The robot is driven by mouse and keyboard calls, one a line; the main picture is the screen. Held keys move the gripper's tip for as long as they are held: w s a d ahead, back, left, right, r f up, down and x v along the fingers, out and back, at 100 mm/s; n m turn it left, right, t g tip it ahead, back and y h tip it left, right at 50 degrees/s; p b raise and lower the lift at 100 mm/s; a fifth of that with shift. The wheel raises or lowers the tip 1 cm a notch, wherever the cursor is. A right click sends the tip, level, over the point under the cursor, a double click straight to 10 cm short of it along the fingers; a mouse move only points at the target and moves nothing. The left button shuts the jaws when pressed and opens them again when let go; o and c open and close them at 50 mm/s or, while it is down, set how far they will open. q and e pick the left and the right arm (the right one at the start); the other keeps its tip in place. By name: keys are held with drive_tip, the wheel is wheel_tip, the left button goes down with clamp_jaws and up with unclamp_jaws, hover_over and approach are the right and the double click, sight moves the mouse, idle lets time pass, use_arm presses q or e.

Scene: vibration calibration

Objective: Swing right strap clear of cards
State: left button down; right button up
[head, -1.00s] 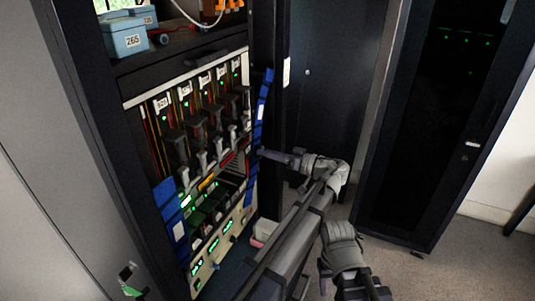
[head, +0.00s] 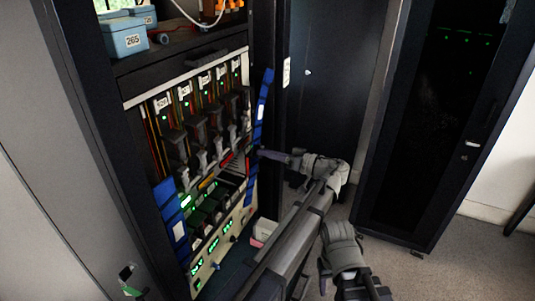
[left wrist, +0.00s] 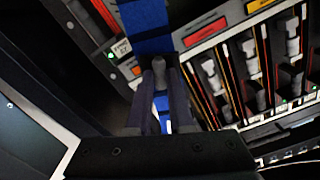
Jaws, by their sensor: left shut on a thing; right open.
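The right strap (head: 263,98) is a blue band hanging down the right edge of the open rack. It also shows in the left wrist view (left wrist: 146,20), running between my fingers. My left gripper (head: 264,152) is shut on this strap about halfway down; its fingers (left wrist: 160,78) show close up in the left wrist view. The cards (head: 200,135) stand in a row in the rack, dark with grey handles, left of the strap. The left strap (head: 172,215), also blue, hangs at the rack's left edge. My right gripper (head: 325,274) is low at the front, open and apart from the rack.
A blue box (head: 126,36) marked 265 sits on the shelf above. A panel with green displays (head: 213,246) lies below the cards. A dark cabinet (head: 435,120) stands at the right, with bare floor (head: 465,255) in front of it.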

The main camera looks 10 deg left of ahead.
use_arm(q)
drive_tip(key=w+n, duration=0.2)
drive_tip(key=w, duration=0.1)
drive_tip(key=w+d+f+n+b, duration=0.1)
drive_tip(key=w, duration=0.3)
drive_tip(key=w+d+f+n+b, duration=0.1)
drive_tip(key=w+n, duration=0.1)
drive_tip(key=w, duration=0.2)
drive_tip(key=shift+w+d+n, duration=0.1)
drive_tip(key=shift+d+n, duration=0.05)
drive_tip(key=shift+n, duration=0.15)
drive_tip(key=shift+f, duration=0.1)
drive_tip(key=c, duration=0.8)
unclamp_jaws()
